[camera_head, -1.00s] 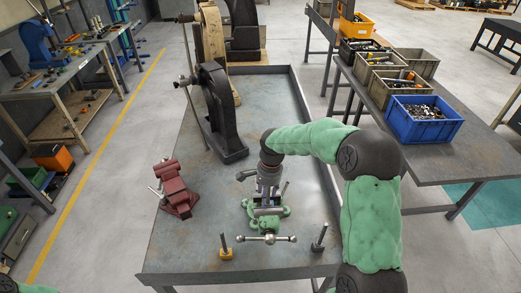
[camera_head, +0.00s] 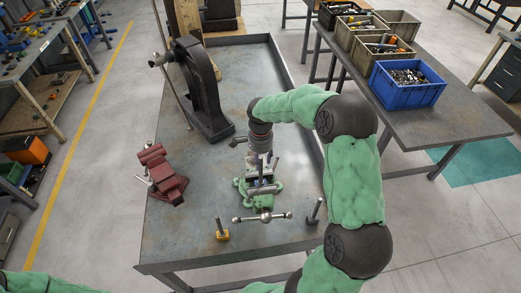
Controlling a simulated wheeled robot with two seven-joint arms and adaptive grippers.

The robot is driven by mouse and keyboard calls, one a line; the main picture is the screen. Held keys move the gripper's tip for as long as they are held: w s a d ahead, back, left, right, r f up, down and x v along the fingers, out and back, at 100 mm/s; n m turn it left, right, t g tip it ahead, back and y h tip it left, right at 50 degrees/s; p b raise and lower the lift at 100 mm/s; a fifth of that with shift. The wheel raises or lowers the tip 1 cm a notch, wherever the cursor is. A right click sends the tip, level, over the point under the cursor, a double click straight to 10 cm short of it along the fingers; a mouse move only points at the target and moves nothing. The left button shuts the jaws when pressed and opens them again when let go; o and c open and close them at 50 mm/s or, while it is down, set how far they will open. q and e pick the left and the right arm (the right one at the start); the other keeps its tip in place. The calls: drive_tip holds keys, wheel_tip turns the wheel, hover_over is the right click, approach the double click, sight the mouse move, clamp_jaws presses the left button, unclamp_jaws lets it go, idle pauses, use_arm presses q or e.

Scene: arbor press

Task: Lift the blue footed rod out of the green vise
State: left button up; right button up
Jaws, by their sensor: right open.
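The green vise (camera_head: 276,199) stands near the front middle of the grey metal table, with its silver handle bar toward the front edge. My right gripper (camera_head: 260,179) comes down from above over the vise jaws and is open. The blue footed rod is not clearly visible; the gripper covers the middle of the vise. A thin dark upright piece (camera_head: 276,164) shows just right of the gripper; I cannot tell what it belongs to. My left gripper is out of view; only part of a green arm shows at the bottom left.
A dark red vise (camera_head: 163,178) stands left on the table (camera_head: 185,225). A black arbor press (camera_head: 205,95) stands behind. A yellow-footed rod (camera_head: 222,233) and a dark footed rod (camera_head: 314,212) stand near the front edge. A blue bin (camera_head: 405,90) is on the right-hand table.

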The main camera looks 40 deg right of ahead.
drive_tip(key=shift+s+f, duration=0.1)
drive_tip(key=shift+f, duration=0.95)
clamp_jaws()
drive_tip(key=shift+w+d+r, duration=0.15)
drive_tip(key=shift+w+d, duration=0.05)
drive_tip(key=shift+w, duration=0.25)
drive_tip(key=shift+r, duration=0.15)
drive_tip(key=shift+r+p, duration=1.75)
drive_tip(key=shift+r, duration=1.95)
